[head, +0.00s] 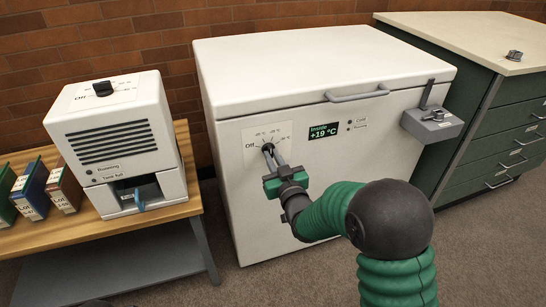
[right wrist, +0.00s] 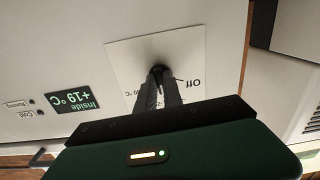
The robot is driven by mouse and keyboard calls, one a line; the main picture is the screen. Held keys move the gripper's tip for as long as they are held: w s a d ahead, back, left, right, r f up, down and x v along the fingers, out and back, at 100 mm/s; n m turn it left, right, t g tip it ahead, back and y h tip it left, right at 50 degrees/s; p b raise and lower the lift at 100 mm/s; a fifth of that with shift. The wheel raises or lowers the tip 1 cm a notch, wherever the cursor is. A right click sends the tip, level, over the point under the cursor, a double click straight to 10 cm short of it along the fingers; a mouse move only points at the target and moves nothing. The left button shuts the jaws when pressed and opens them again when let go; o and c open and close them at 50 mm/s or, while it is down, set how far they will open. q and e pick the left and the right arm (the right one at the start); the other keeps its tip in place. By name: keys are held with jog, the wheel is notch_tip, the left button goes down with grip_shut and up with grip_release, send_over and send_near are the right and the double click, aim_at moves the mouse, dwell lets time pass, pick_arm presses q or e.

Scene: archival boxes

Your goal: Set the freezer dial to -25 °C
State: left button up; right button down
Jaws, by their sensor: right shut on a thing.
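The white chest freezer (head: 330,160) stands in the middle of the head view with its lid closed. Its dial (head: 267,147) sits on a pale plate at the upper left of the front, mostly hidden by my fingers. The dial also shows dark in the right wrist view (right wrist: 160,69), where its pointer lies close to "Off". My right gripper (head: 271,155) is shut on the dial; its fingers reach it straight from the front. The freezer display (head: 324,131) reads "Inside +19 °C". My left gripper is not in view.
A white dehumidifier-like machine (head: 112,140) with a top knob stands on a wooden bench (head: 175,212) at left, beside several binder-like boxes (head: 64,187). A grey latch box (head: 432,123) is on the freezer's right front. A green drawer cabinet (head: 510,130) stands at right.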

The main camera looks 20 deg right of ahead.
jog(key=m, duration=0.3)
jog(key=m+p, duration=0.1)
jog(key=shift+a+f+m, duration=0.1)
jog(key=shift+f+m, duration=0.15)
jog(key=shift+m, duration=0.15)
dwell(0.4)
jog(key=c, duration=1.6)
grip_release()
jog(key=shift+s, duration=0.1)
jog(key=shift+c, duration=0.2)
jog(key=shift+o, duration=0.8)
jog(key=shift+r, duration=0.15)
